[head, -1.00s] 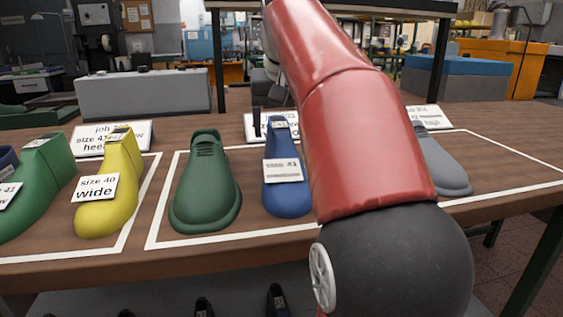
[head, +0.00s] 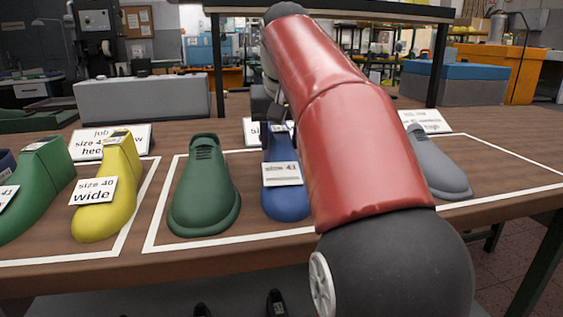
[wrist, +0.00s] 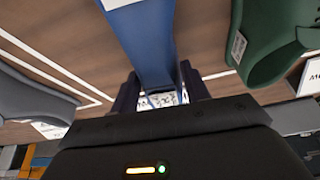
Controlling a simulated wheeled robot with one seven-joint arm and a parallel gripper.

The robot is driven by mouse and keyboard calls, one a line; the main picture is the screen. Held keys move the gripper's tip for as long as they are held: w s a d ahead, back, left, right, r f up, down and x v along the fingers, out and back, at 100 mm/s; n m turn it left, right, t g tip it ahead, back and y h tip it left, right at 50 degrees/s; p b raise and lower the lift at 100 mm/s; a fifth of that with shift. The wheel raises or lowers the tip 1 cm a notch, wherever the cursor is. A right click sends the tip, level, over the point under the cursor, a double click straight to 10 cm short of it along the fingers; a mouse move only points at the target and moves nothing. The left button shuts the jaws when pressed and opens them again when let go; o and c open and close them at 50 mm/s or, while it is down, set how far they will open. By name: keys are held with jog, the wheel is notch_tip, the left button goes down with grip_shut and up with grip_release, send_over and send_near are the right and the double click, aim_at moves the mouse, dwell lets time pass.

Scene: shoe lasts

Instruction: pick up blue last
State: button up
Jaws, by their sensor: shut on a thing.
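The blue last (head: 284,203) stands on the table within a white outline, just left of my red arm. It bears a white "size 41" tag. In the wrist view the blue last (wrist: 148,45) runs up from between my dark fingers. My gripper (wrist: 160,95) is shut on its upper end, one finger on each side. In the head view my gripper (head: 268,108) is partly hidden behind my arm at the top of the last. I cannot see a gap between the last and the table.
A green last (head: 204,190) stands close left of the blue one. A yellow last (head: 108,200) and another green last (head: 40,190) are further left. A grey last (head: 440,170) is right of my arm. White cards (head: 425,121) stand behind.

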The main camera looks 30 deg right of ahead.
jog(key=shift+r, duration=0.15)
notch_tip(320, 180, up, 8)
jog(key=shift+w+f+p, duration=0.1)
jog(key=shift+f+p, duration=0.05)
jog(key=shift+p, duration=0.8)
jog(key=shift+r, duration=1.05)
